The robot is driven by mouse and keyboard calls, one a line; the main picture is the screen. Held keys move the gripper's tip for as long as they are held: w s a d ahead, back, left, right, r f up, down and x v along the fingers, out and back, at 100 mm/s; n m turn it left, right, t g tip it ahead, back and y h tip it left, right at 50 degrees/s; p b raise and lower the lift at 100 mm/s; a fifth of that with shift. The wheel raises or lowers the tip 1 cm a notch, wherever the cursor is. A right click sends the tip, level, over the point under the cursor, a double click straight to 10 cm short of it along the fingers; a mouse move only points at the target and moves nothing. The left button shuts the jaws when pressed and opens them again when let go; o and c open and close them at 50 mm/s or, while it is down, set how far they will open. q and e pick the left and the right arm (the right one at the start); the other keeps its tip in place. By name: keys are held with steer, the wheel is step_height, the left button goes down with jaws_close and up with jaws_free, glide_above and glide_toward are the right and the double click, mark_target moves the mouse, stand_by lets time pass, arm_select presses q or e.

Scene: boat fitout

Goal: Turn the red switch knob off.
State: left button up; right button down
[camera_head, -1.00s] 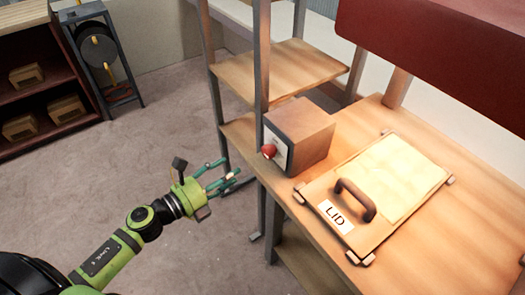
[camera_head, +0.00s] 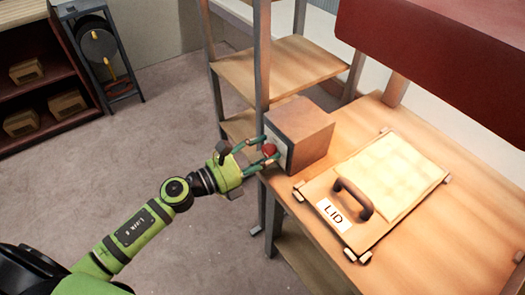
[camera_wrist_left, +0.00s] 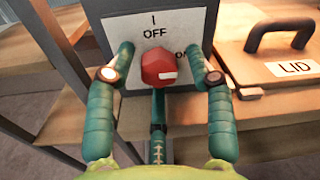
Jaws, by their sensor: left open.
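The red switch knob (camera_head: 269,149) sits on the white front plate of a brown box (camera_head: 303,130) at the left end of the wooden bench. In the left wrist view the red knob (camera_wrist_left: 158,68) has a white mark pointing right, towards the partly hidden "ON" label; "OFF" is printed above it. My left gripper (camera_head: 262,152) is open, with its fingers on both sides of the knob. In the left wrist view its fingers (camera_wrist_left: 160,78) flank the knob, with gaps to each side. I cannot tell whether a third finger below touches it. My right gripper is not in view.
A lid board (camera_head: 312,190) with a dark handle lies on the bench right of the box. A shelf post (camera_head: 262,60) stands close behind the gripper. A reel stand (camera_head: 97,50) and a dark shelf (camera_head: 40,85) are at the far left. The floor between is clear.

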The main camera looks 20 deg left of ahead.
arm_select(q)
steer(key=shift+c, duration=0.4)
steer(key=shift+f, duration=0.1)
jaws_close()
steer(key=shift+n, duration=0.3)
steer(key=n+p, duration=0.1)
steer(key=n, duration=0.2)
steer(key=shift+s+n+p, duration=0.15)
steer(key=shift+n+p, duration=0.15)
steer(key=n+p, duration=0.1)
steer(key=n, duration=0.3)
steer(key=shift+d+n+p, duration=0.1)
steer(key=shift+n+p, duration=0.25)
steer(key=shift+n, duration=0.05)
steer(key=n+p, duration=0.2)
steer(key=n, duration=0.2)
steer(key=shift+n+t, duration=0.3)
steer(key=shift+n, duration=0.1)
steer(key=shift+n+p, duration=1)
steer(key=shift+n, duration=1.3)
